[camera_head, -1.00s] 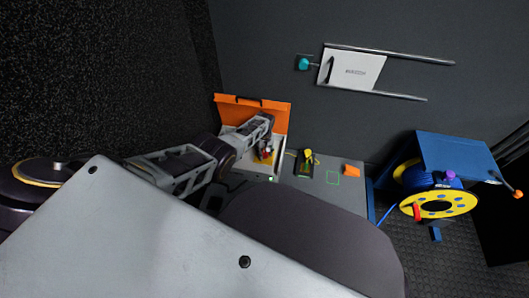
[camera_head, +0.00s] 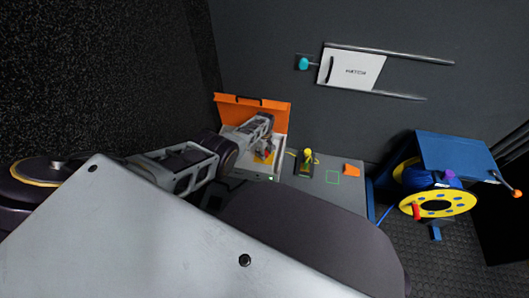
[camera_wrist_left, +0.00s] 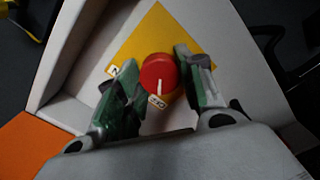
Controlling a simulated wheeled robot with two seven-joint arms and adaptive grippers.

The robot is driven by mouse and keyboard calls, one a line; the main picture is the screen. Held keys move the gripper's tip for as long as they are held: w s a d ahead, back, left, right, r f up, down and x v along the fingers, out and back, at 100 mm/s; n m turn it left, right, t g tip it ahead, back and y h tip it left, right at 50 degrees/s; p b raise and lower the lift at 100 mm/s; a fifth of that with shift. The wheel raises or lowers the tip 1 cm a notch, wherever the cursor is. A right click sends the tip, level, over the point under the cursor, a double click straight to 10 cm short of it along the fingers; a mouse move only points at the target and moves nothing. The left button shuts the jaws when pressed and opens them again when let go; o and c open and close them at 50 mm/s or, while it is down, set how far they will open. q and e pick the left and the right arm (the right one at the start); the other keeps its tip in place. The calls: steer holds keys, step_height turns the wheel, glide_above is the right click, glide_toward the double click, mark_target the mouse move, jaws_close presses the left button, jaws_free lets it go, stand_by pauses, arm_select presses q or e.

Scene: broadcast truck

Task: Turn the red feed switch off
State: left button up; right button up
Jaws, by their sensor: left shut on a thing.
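The red feed switch (camera_wrist_left: 159,75) is a round red knob on a yellow diamond plate (camera_wrist_left: 152,37) inside an open white box (camera_head: 281,160) with a raised orange lid (camera_head: 252,112). In the left wrist view, a white mark on the knob points down toward a small label (camera_wrist_left: 157,101); another label (camera_wrist_left: 113,71) is at the left. Their lettering is hard to read. My left gripper (camera_wrist_left: 151,82) is shut on the knob, one finger on each side. My right gripper is not in view.
Right of the box, a yellow-knobbed device (camera_head: 307,161), an orange block (camera_head: 352,169) and a green outline (camera_head: 332,177) are on the grey top. A blue-and-yellow cable reel (camera_head: 437,203) stands further right. A white hatch (camera_head: 351,70) is on the wall.

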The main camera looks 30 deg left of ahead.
arm_select(q)
steer(key=o, duration=1)
steer(key=shift+r, duration=0.3)
steer(key=shift+r, duration=5.7)
steer(key=shift+s+f, duration=0.1)
